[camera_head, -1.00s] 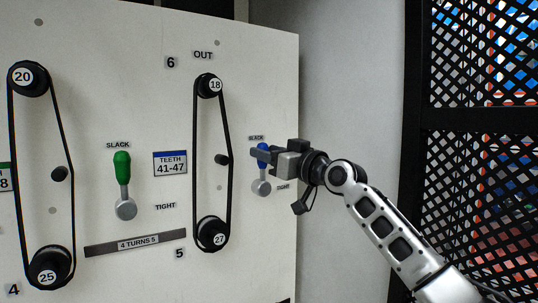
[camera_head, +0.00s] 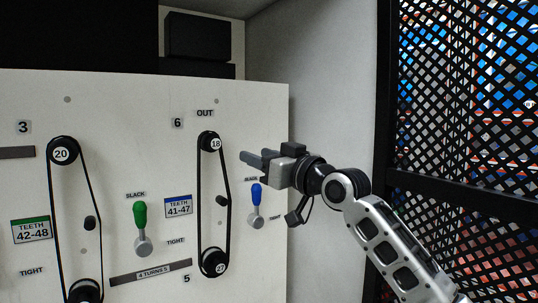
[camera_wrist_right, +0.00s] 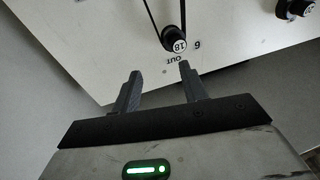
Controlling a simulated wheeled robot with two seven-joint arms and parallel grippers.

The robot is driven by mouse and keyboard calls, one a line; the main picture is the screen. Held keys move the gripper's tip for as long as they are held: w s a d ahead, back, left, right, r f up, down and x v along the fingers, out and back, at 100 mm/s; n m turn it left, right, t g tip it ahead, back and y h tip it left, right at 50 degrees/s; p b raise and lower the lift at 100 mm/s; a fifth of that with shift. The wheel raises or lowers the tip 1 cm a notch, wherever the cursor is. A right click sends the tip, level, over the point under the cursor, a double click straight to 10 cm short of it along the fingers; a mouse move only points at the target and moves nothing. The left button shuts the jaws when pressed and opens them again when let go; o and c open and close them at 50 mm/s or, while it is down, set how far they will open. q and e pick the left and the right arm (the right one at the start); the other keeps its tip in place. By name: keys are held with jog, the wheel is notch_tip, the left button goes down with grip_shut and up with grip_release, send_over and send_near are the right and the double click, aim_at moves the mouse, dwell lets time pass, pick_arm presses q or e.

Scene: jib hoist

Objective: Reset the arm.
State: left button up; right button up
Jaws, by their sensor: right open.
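My right gripper (camera_head: 255,160) is open and empty in the head view, in front of the white panel's right side. It is just above the blue-handled lever (camera_head: 256,194) and apart from it. That lever points up, toward its SLACK label, with TIGHT lower down at its right. The right wrist view shows both fingers of my right gripper (camera_wrist_right: 160,72) spread apart with nothing between them. The green-handled lever (camera_head: 140,215) also points up toward SLACK. My left gripper is not in view.
The white panel (camera_head: 110,110) carries belts on pulleys, including pulley 18 (camera_head: 214,143) and pulley 27 (camera_head: 214,262). Pulley 18 also shows in the wrist view (camera_wrist_right: 175,42). A grey wall (camera_head: 335,100) and a black mesh screen (camera_head: 465,110) stand to the right.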

jog(key=s+d+f+m+g+h, duration=0.1)
jog(key=s+f+h, duration=0.15)
jog(key=f, duration=0.95)
jog(key=s+d+f+m+h, duration=0.15)
jog(key=s+f, duration=0.25)
jog(key=f, duration=0.7)
jog(key=s+d+f+m+g+h, duration=0.1)
jog(key=s+f, duration=0.2)
jog(key=f, duration=0.9)
jog(key=s+d+f+m+g+h, duration=0.1)
jog(key=s+d+f, duration=0.3)
jog(key=s+f, duration=0.5)
jog(key=s+d+f+m+g+h, duration=0.1)
jog(key=s+d+f+h, duration=0.2)
jog(key=s+f, duration=0.6)
jog(key=s+d, duration=0.1)
jog(key=s, duration=0.7)
jog(key=shift+g+h, duration=0.4)
